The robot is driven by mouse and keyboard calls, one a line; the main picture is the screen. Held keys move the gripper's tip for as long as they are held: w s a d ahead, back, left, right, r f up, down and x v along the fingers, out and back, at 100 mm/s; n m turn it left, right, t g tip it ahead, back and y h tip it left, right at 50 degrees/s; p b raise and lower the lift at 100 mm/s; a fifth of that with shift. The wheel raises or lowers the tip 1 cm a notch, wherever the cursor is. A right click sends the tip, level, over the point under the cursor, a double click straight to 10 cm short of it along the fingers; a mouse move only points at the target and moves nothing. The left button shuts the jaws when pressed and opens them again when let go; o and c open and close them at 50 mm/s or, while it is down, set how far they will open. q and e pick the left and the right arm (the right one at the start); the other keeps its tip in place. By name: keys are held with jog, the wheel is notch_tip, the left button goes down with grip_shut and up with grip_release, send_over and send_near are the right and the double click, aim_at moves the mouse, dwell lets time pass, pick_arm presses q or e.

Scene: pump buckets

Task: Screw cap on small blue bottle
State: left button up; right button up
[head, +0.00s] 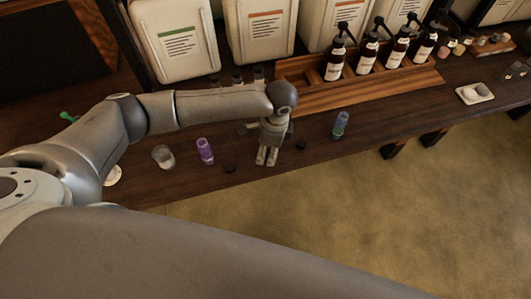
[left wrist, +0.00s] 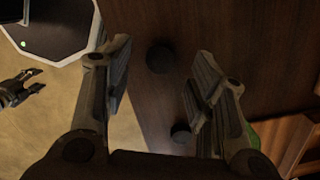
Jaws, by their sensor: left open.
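The small blue bottle (head: 340,124) stands on the dark wooden counter, right of my left gripper (head: 267,156). It has a greenish lower part and no cap on it. One black cap (head: 301,144) lies between the gripper and the bottle; another black cap (head: 230,168) lies left of the gripper. My left gripper points down over the counter, open and empty. In the left wrist view its fingers (left wrist: 160,82) are spread, with one black cap (left wrist: 159,58) and a second black cap (left wrist: 181,132) showing between them. My right gripper (left wrist: 22,88) shows at the left edge, its fingers apart.
A purple bottle (head: 205,151) and a clear cup (head: 163,157) stand left of the gripper. A wooden tray (head: 300,110) with dark pump bottles (head: 367,55) is behind. Large white containers (head: 262,30) line the back. The counter's front edge is close to the caps.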

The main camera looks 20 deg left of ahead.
pick_arm(q)
notch_tip(320, 180, down, 2)
jog(key=shift+a+f, duration=0.1)
jog(key=shift+a, duration=0.05)
jog(key=c, duration=0.7)
